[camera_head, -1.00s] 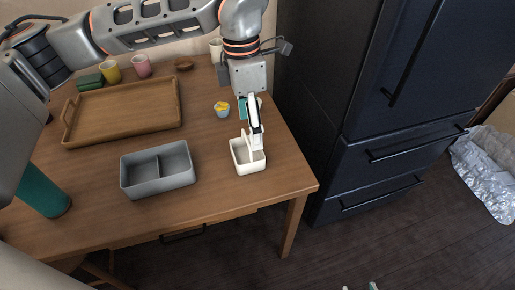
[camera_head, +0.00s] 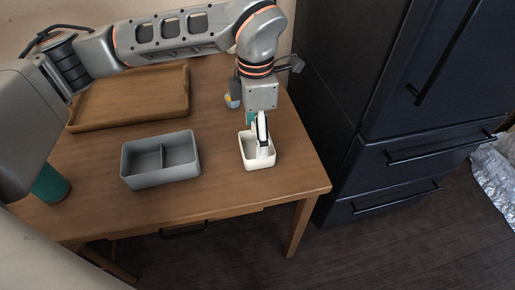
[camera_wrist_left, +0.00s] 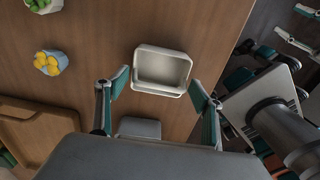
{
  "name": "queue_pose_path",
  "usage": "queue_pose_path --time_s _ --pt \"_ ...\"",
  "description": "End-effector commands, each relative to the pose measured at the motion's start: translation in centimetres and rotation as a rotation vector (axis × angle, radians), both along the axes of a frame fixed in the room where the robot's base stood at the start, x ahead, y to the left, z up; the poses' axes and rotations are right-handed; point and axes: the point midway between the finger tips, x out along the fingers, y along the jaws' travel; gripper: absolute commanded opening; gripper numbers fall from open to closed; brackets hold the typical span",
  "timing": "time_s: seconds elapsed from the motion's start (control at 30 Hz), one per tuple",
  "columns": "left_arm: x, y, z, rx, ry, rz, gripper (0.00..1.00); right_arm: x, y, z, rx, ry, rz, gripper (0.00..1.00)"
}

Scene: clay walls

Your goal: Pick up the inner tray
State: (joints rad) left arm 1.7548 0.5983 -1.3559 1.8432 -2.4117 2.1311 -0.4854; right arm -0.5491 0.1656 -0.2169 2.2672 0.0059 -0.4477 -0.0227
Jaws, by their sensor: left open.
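A small white, rounded rectangular tray (camera_head: 246,151) stands near the right side of the wooden table and looks empty. It also shows in the left wrist view (camera_wrist_left: 161,70). It is likely the inner tray. My left gripper (camera_head: 261,143) points down over it, with fingers partly covering it. In the left wrist view the left gripper (camera_wrist_left: 160,92) is open, one finger on each side of the tray, with nothing held. Whether a finger touches the tray is unclear. Parts like my right gripper show at the wrist view's upper right, too cluttered to read its jaws.
A grey two-compartment box (camera_head: 160,180) stands left of the white tray. A wooden serving tray (camera_head: 130,118) lies behind. A small cup with yellow contents (camera_wrist_left: 48,62) is nearby. A teal cylinder (camera_head: 50,185) stands at the left. A dark fridge (camera_head: 400,150) is beyond the table's right edge.

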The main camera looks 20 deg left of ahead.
Motion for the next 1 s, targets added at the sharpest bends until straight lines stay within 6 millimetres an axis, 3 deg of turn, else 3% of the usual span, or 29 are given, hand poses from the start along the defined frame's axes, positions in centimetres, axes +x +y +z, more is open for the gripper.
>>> queue_pose_path --time_s 0.13,0.3,0.73,1.0 --pt "0.0 0.0 0.2 -0.001 -0.003 0.0 0.68 0.1 0.0 0.1 0.0 -0.002 0.001 0.4" --pt "0.0 0.0 0.2 0.0 -0.001 0.0 0.29 0.1 0.0 0.1 0.0 -0.002 0.001 0.4" --pt "0.0 0.0 0.5 0.0 -0.002 0.0 0.28 0.1 0.0 0.1 -0.001 -0.003 0.002 0.4" --pt "0.1 0.0 4.0 0.001 -0.01 0.001 0.28 0.7 -0.1 1.2 -0.004 -0.024 0.001 0.4"
